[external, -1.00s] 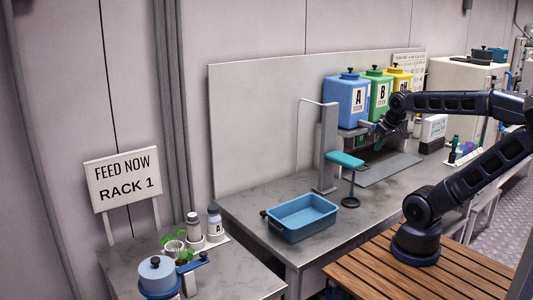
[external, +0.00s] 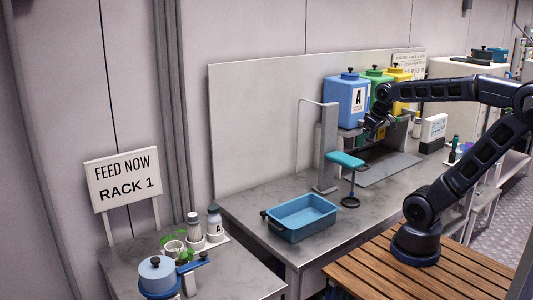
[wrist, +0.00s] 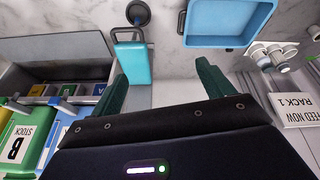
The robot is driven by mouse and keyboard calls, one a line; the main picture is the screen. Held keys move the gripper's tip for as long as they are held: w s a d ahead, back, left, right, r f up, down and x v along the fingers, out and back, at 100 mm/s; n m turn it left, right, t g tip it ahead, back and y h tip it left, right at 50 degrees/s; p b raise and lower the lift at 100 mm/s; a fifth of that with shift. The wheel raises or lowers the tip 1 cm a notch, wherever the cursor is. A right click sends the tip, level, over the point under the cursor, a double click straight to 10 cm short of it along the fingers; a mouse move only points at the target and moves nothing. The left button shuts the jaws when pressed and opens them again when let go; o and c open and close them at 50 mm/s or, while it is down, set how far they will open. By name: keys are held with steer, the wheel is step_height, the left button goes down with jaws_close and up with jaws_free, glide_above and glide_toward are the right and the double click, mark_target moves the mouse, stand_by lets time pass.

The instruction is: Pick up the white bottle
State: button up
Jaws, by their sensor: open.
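Two pale bottles stand side by side on a white strip on the left table in the external view. Small pale bottles (wrist: 282,66) also show at the right of the wrist view. My gripper (external: 371,127) is far to their right, in front of the blue tank. Its green fingers (wrist: 165,80) are apart and empty in the wrist view.
A blue tray (external: 303,218) and a teal-topped stand (external: 346,160) lie between my gripper and the bottles. A pot (external: 157,272) and small plants (external: 176,246) crowd the bottles. Blue, green and yellow tanks (external: 346,97) line the back, beside a grey post (external: 327,150).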

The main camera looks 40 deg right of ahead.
steer(key=w+a+r+n+g, duration=0.1)
steer(key=w+a+n, duration=0.35)
steer(key=w, duration=0.35)
steer(key=w+a+r+n, duration=0.1)
steer(key=w+a+n, duration=0.2)
steer(key=w+a, duration=0.35)
steer(key=n+g+h, duration=0.1)
steer(key=n+g, duration=0.1)
steer(key=n, duration=1.5)
glide_above(214, 214)
steer(key=w, duration=0.2)
step_height(214, 214, down, 23)
steer(key=shift+s+a+f, duration=0.15)
steer(key=shift+f, duration=0.05)
steer(key=shift+a+f, duration=0.2)
steer(key=shift+f, duration=0.3)
steer(key=f, duration=0.5)
steer(key=shift+w+d, duration=0.2)
steer(key=shift+d, duration=0.1)
steer(key=shift+d+f, duration=0.2)
steer(key=shift+f, duration=0.65)
steer(key=shift+d+f, duration=0.15)
steer(key=shift+f, duration=0.7)
steer(key=shift+d+f, duration=0.2)
steer(key=shift+f, duration=0.65)
steer(key=c, duration=1.6)
